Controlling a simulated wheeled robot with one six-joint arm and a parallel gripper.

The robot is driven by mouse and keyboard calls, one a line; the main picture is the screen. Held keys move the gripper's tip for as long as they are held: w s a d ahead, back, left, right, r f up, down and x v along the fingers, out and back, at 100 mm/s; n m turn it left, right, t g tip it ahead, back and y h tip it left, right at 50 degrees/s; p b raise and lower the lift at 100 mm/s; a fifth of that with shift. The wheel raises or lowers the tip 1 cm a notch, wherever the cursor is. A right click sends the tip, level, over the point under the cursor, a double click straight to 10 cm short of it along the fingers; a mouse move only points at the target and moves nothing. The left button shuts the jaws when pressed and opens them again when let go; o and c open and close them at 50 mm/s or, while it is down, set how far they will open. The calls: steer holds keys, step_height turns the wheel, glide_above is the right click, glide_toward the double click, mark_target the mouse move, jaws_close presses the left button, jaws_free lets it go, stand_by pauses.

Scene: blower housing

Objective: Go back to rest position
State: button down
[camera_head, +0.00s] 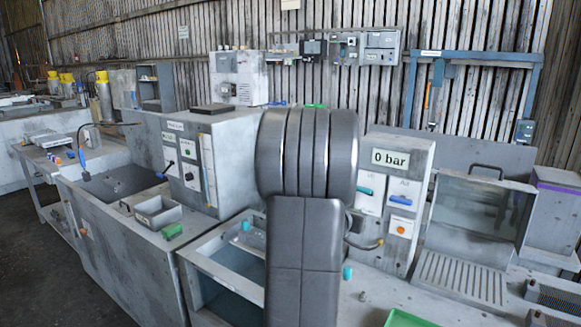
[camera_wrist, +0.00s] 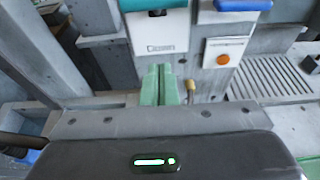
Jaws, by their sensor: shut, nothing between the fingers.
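My gripper (camera_wrist: 160,86) shows in the wrist view as two pale green fingers closed together, with nothing between them. It points toward the foot of a grey panel with a teal handle (camera_wrist: 152,6), a blue handle (camera_wrist: 243,5) and an orange button (camera_wrist: 222,59). I cannot tell whether the fingertips touch anything. In the head view my dark arm fills the middle and hides the gripper. The same panel (camera_head: 418,156) stands just right of my arm there and reads "0 bar" on its display (camera_head: 390,159).
A clear-fronted box (camera_head: 478,217) and slotted grate (camera_head: 462,277) stand right of the panel. An open basin (camera_head: 228,268) lies left of my arm. A grey control cabinet (camera_head: 196,160), small bin (camera_head: 158,212) and sink (camera_head: 118,182) are farther left. A green tray (camera_head: 405,319) sits at the bottom edge.

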step_height(320, 180, down, 8)
steer(key=w+t+h+b, duration=0.1)
steer(key=b, duration=0.6)
steer(key=shift+d, duration=0.25)
steer(key=shift+a+f, duration=0.1)
